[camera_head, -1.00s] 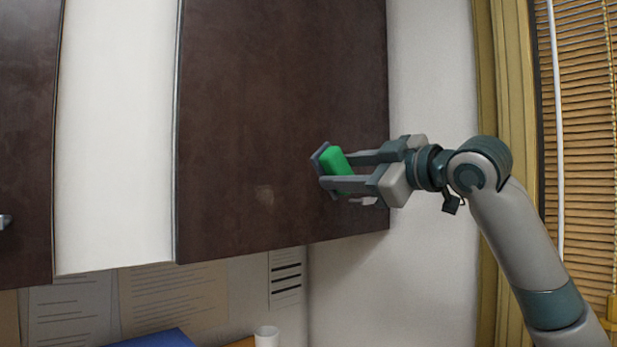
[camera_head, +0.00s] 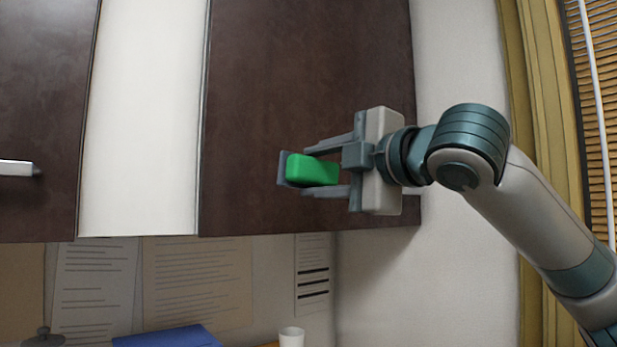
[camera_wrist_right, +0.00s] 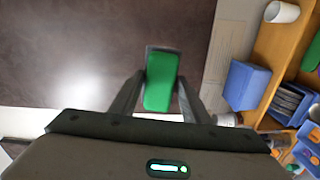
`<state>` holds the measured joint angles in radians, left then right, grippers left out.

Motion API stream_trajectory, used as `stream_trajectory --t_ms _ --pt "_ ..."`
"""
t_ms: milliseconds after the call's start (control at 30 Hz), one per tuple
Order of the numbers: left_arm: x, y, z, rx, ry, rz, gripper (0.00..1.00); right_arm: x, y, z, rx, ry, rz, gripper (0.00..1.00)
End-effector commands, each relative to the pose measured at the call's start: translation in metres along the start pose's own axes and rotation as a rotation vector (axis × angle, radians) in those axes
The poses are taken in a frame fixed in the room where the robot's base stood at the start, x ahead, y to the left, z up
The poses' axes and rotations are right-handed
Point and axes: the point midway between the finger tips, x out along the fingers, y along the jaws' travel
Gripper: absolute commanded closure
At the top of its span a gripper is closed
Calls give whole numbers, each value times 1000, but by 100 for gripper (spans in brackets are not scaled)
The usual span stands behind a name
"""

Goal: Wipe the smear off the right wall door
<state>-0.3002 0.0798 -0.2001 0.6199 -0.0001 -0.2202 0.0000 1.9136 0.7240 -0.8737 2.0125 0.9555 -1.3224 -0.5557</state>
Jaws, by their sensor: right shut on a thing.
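The right wall door (camera_head: 300,60) is a dark brown panel, and it also fills the upper left of the right wrist view (camera_wrist_right: 110,40). My right gripper (camera_head: 318,169) is shut on a green sponge block (camera_head: 315,170) with a grey face at its front end. It holds the block at the lower middle of the door; whether it touches the door I cannot tell. The block also shows between the fingers in the right wrist view (camera_wrist_right: 160,82). No smear shows in the head view now; the block and gripper cover that part of the door. My left gripper is out of view.
Another dark door with a metal handle (camera_head: 18,168) is at the left, past a white panel (camera_head: 140,120). Below are pinned papers (camera_head: 197,280), a blue box (camera_head: 168,338) and a white cup (camera_head: 291,337). A window blind is at the right.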

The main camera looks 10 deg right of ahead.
Motion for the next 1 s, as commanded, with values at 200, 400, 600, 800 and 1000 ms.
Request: stream_trajectory --t_ms 200,400,600,800,1000 --pt "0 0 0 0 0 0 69 -1 1 0 -6 -2 2 76" --pt "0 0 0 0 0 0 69 0 0 0 -5 -1 1 76" --pt "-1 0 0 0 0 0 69 6 1 -1 -4 0 1 76" --pt "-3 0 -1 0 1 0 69 20 0 0 -4 -1 -1 76" --pt "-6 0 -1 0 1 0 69 37 1 0 -4 -1 0 76"
